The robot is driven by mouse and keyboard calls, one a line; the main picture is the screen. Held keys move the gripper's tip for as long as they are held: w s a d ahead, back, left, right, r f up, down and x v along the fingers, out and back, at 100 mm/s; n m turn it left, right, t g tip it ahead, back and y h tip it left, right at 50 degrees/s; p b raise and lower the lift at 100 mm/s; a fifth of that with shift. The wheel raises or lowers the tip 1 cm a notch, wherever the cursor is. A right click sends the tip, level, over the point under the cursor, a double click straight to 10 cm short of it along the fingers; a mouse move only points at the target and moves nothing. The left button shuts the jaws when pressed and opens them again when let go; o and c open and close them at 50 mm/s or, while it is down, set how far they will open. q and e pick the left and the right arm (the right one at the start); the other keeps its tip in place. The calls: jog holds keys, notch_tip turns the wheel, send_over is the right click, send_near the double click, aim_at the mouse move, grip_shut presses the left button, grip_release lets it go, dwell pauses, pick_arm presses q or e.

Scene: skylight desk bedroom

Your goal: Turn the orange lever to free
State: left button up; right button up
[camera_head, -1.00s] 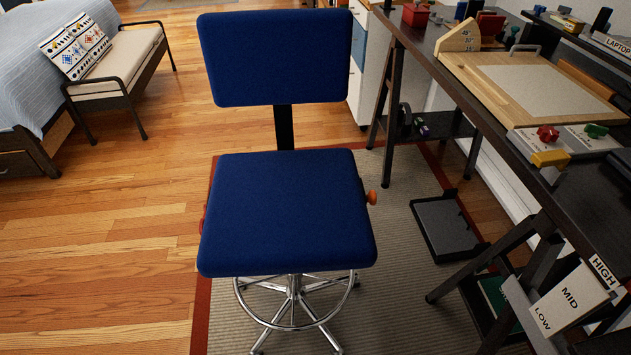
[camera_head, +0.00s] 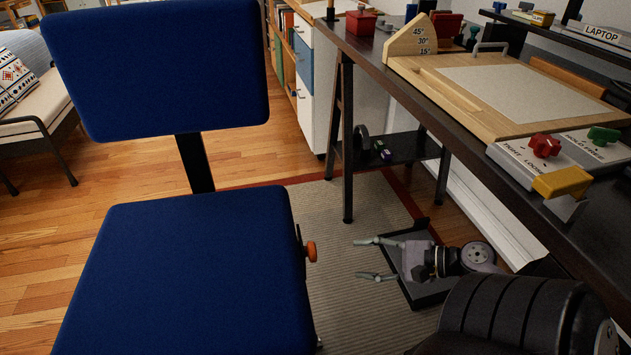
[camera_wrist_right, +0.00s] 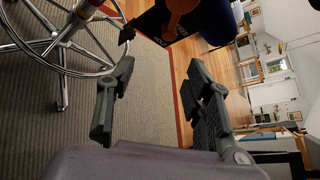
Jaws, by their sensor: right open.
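The blue chair (camera_head: 190,270) stands in front of me, with its seat and backrest in the head view. The orange lever (camera_head: 311,251) sticks out from the right side of the seat. It also shows at the top of the right wrist view (camera_wrist_right: 180,8), beside a dark plate (camera_wrist_right: 160,24) whose lettering I cannot read fully. My right gripper (camera_head: 368,258) is open and empty. Its fingers point left toward the lever, with a gap between them and it. In the wrist view the lever is beyond the fingertips (camera_wrist_right: 160,75). My left gripper is out of view.
The dark desk (camera_head: 460,125) runs along the right, with a drawing board (camera_head: 525,90) and red and green knobs near its edge. A black tray (camera_head: 430,290) lies on the floor under my right gripper. The chair's chrome foot ring (camera_wrist_right: 45,65) shows in the wrist view.

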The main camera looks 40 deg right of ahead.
aim_at(316, 253)
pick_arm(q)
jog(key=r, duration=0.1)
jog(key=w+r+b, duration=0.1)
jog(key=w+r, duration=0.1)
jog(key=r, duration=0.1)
pick_arm(e)
jog(key=shift+y, duration=0.4)
jog(key=w+a, duration=0.2)
jog(key=w, duration=0.1)
jog(key=w+a, duration=0.2)
jog(key=w, duration=0.1)
jog(key=w+a, duration=0.2)
jog(key=w, duration=0.1)
jog(key=shift+w+a+f, duration=0.25)
jog(key=shift+w+f, duration=0.05)
jog(key=shift+w, duration=0.05)
jog(key=shift+c, duration=0.2)
jog(key=shift+s, duration=0.1)
grip_shut()
jog(key=shift+f, duration=0.1)
